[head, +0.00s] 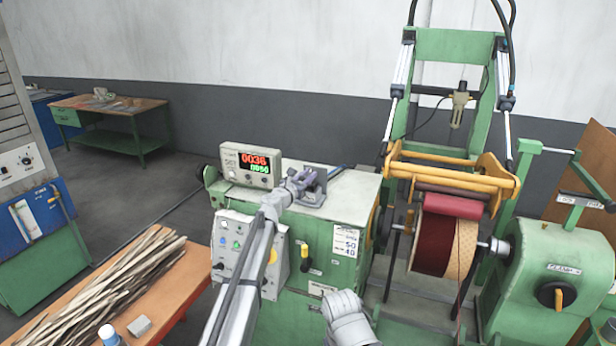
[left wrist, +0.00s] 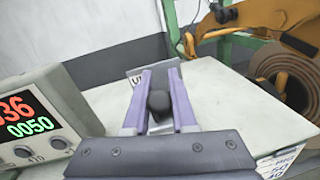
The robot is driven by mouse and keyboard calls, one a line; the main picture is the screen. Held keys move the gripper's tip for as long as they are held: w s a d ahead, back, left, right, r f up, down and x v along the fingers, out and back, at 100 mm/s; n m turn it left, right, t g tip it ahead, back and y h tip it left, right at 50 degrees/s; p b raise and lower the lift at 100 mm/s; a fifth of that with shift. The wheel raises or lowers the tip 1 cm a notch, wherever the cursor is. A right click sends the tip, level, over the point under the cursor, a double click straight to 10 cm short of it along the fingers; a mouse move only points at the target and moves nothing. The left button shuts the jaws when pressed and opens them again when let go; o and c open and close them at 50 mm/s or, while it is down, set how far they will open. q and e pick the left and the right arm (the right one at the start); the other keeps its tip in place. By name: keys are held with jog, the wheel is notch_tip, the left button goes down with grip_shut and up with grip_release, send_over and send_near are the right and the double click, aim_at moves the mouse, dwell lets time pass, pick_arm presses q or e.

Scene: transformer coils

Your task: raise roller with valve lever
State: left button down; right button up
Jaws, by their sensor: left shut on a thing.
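The valve lever shows in the left wrist view as a dark rounded knob (left wrist: 158,102) in front of an upright grey plate (left wrist: 138,77). It stands on top of the green machine cabinet (head: 345,200). My left gripper (head: 306,186) is over the cabinet top, and in the left wrist view its two pale fingers (left wrist: 158,95) are shut on the knob from both sides. The red roller (head: 452,204) sits in a yellow frame, low against the top of the dark red coil (head: 434,244). My right gripper is not seen; a grey arm part of mine shows at the bottom.
A display box (head: 252,165) stands left of the lever on the cabinet. A control panel (head: 236,250) is on the cabinet's front left. An orange bench (head: 168,305) with thin strips is at lower left. A green tailstock (head: 558,270) stands at right.

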pick_arm(q)
jog(key=shift+r, duration=0.1)
dwell(0.5)
jog(key=shift+r+p, duration=0.1)
jog(key=shift+p, duration=0.2)
jog(key=w+g+p, duration=0.1)
jog(key=p, duration=0.2)
jog(key=w+r+g+y+p, duration=0.1)
jog(key=g+p, duration=0.1)
jog(key=p, duration=0.2)
jog(key=w+d+g+y+p, duration=0.1)
jog(key=g+p, duration=0.1)
jog(key=p, duration=0.2)
jog(key=shift+w+r+n, duration=0.2)
jog(key=shift+w+n, duration=0.1)
jog(key=shift+w+d+f+g+y+p, duration=0.15)
jog(key=shift+w+f+g+y+p, duration=0.15)
jog(key=shift+g+p, duration=0.65)
jog(key=shift+w, duration=0.1)
jog(key=c, duration=0.7)
grip_release()
jog(key=shift+c, duration=0.2)
